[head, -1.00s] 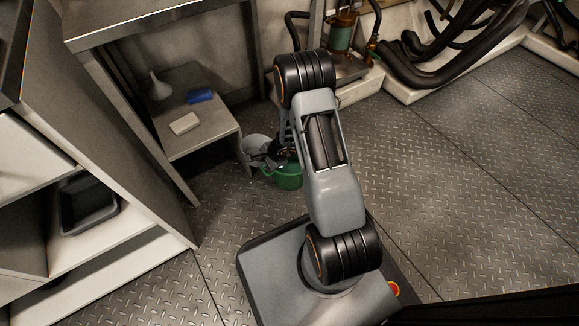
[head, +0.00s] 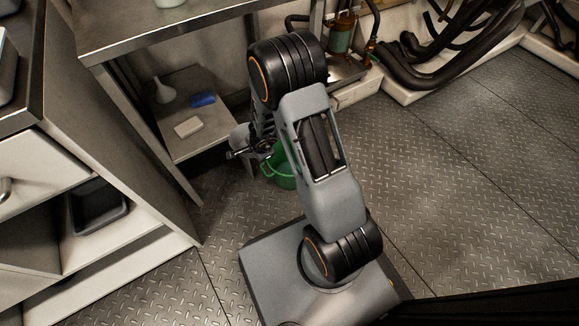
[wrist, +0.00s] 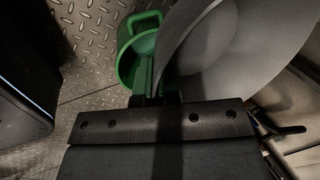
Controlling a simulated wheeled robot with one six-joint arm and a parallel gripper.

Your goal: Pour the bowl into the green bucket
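The green bucket (head: 279,176) stands on the floor beside the low shelf, partly hidden by my arm in the head view. In the wrist view the bucket (wrist: 133,70) shows at upper left, its opening partly covered by the bowl. The grey bowl (wrist: 240,45) fills the upper right of the wrist view, close to the camera. In the head view the bowl (head: 240,138) is a small pale shape left of the bucket. My gripper (wrist: 165,97) appears shut on the bowl's rim, holding it above and beside the bucket. The bowl's contents cannot be made out.
A low shelf (head: 203,144) left of the bucket carries a funnel (head: 164,92), a blue block (head: 203,100) and a white block (head: 188,127). A steel table (head: 150,38) rises above it. Pipes (head: 440,60) line the back right. The floor at right is clear.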

